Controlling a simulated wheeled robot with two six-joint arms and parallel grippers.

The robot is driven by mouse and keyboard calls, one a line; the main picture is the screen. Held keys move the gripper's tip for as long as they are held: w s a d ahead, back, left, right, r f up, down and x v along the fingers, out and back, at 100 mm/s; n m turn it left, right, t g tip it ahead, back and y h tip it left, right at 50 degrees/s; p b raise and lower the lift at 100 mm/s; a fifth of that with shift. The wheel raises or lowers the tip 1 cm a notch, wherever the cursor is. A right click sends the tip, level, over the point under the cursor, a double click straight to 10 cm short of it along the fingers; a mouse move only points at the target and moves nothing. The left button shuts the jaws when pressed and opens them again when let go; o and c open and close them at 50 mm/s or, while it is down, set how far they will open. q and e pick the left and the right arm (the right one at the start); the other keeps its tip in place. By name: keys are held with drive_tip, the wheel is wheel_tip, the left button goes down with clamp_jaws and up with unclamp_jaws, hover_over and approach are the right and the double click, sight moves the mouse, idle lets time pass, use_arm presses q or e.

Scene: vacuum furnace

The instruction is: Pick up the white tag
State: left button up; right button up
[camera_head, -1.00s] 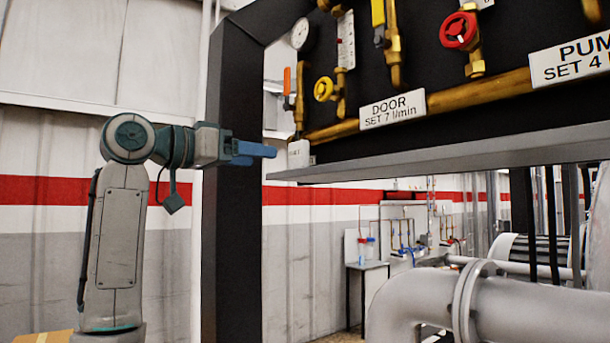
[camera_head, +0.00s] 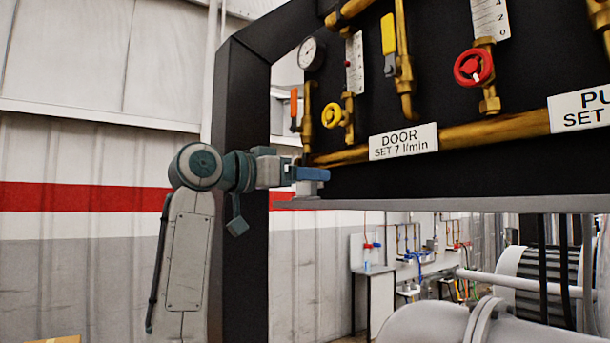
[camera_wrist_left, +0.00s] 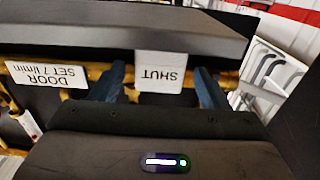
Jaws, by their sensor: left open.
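The white tag (camera_wrist_left: 160,72) shows in the left wrist view, marked SHUT and upside down there. It appears between the two blue fingers of my left gripper (camera_wrist_left: 162,90), one on each side, with gaps to both fingers. My left gripper (camera_head: 312,173) is open, at the lower left corner of the panel in the head view. Whether the fingers reach fully around the tag, I cannot tell. My right gripper is not in view.
A grey ledge (camera_head: 450,203) runs along the panel's bottom edge, close to my left gripper. The DOOR label (camera_head: 403,141), an orange-handled valve (camera_head: 294,108) and a yellow wheel valve (camera_head: 332,116) are near. A black frame post (camera_head: 240,90) stands left of the panel.

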use_arm(q)
drive_tip(key=shift+x, duration=0.75)
drive_tip(key=shift+s+a, duration=0.15)
drive_tip(key=shift+a, duration=0.05)
drive_tip(key=c, duration=0.9)
drive_tip(key=shift+d, duration=0.1)
drive_tip(key=shift+c, duration=0.8)
drive_tip(key=shift+r, duration=0.1)
